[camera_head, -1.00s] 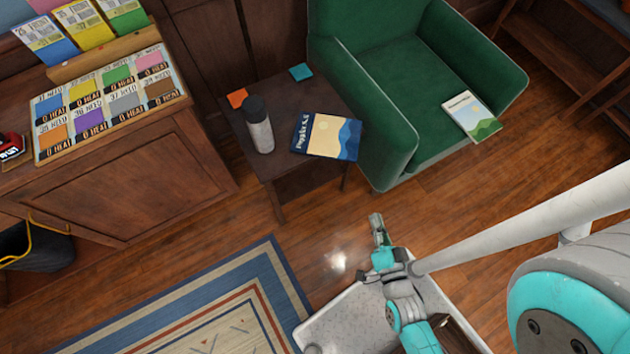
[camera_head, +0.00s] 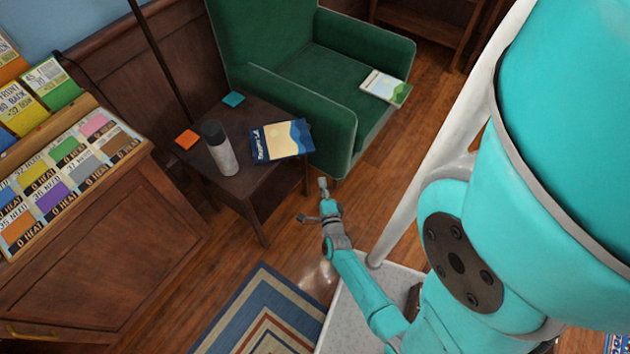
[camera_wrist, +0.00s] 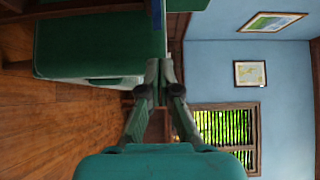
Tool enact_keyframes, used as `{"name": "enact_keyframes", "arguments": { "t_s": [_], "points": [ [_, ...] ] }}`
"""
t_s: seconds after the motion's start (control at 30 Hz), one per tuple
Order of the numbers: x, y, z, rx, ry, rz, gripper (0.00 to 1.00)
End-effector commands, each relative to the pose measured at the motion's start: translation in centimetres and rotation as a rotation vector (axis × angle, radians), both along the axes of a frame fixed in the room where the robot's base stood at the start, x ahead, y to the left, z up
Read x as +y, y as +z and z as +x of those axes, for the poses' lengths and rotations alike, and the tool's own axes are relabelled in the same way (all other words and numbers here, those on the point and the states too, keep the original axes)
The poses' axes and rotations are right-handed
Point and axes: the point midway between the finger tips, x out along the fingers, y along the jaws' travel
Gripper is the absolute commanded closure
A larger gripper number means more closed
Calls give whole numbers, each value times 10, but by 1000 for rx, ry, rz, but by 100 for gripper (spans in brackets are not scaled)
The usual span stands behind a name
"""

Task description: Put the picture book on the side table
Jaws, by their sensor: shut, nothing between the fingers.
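A picture book (camera_head: 281,141) with a dark blue, cream and wave-patterned cover lies flat on the dark wood side table (camera_head: 266,205), at its right side next to the armchair. Another book (camera_head: 386,87), white with a green landscape, lies on the green armchair's seat near its front edge. My gripper (camera_head: 323,187) is in front of the table, low and to the right, apart from both books. In the wrist view my gripper (camera_wrist: 159,68) has its fingers together with nothing between them.
A grey bottle (camera_head: 221,150), an orange coaster (camera_head: 187,139) and a teal coaster (camera_head: 233,99) are on the table. The green armchair (camera_head: 341,122) stands close at its right. A wood cabinet (camera_head: 110,250) is at left. A striped rug (camera_head: 262,318) lies in front.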

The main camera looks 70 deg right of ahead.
Motion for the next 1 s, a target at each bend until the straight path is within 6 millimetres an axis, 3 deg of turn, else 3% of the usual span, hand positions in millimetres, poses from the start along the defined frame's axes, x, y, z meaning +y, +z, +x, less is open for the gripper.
{"name": "enact_keyframes", "arguments": {
  "t_s": [0.47,0.7,1.0],
  "points": [
    [-75,1,46,1,0,-2,100],
    [-78,0,76,1,3,-1,100],
    [-80,0,83,2,2,-1,100]
  ]
}}
